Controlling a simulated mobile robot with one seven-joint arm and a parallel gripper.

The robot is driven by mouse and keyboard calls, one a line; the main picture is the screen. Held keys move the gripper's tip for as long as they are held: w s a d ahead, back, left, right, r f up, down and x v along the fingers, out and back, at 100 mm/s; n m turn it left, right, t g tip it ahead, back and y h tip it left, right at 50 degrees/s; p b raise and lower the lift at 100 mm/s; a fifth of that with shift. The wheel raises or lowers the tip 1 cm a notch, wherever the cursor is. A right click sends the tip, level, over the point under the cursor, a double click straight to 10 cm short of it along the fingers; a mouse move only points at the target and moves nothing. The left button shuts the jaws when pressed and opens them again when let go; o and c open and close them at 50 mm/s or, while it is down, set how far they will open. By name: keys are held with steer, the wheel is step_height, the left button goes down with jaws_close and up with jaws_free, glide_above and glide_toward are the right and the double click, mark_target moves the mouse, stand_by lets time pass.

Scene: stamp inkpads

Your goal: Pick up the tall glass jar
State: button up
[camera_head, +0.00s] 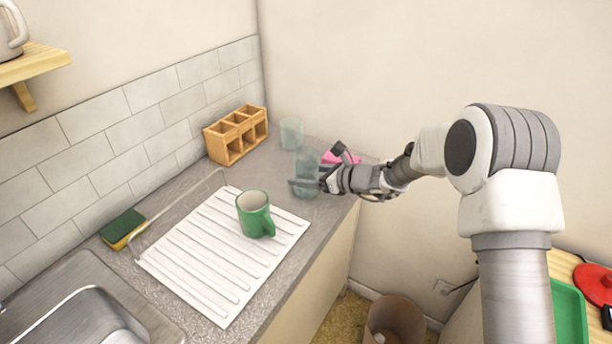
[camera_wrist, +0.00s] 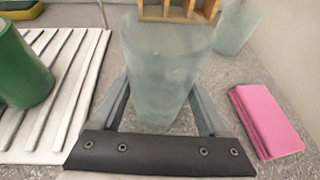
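The tall glass jar (camera_head: 307,160) is pale, see-through and upright on the counter, near the back right end. In the wrist view the jar (camera_wrist: 165,62) fills the middle. My gripper (camera_head: 304,184) reaches in from the right, low at the jar. In the wrist view my gripper (camera_wrist: 161,100) has one finger on each side of the jar, spread apart. A narrow gap shows beside the jar's lower part. The fingertips are partly hidden by the glass, so I cannot tell whether they touch it.
A shorter glass (camera_head: 291,133) and a wooden rack (camera_head: 236,135) stand behind. A green mug (camera_head: 254,213) stands on the white drainboard (camera_head: 190,262). A sponge (camera_head: 123,229) lies by the sink (camera_head: 85,325).

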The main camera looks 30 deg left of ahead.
mark_target(306, 162)
jaws_close()
steer(key=shift+r, duration=0.15)
steer(key=shift+r, duration=0.65)
step_height(306, 162, up, 3)
steer(key=shift+f+p, duration=0.2)
steer(key=shift+p, duration=0.15)
steer(key=s+a+r+v, duration=0.1)
steer(key=v, duration=1.2)
steer(key=shift+s+r+p, duration=0.4)
steer(key=shift+r+p, duration=0.05)
stand_by(0.9)
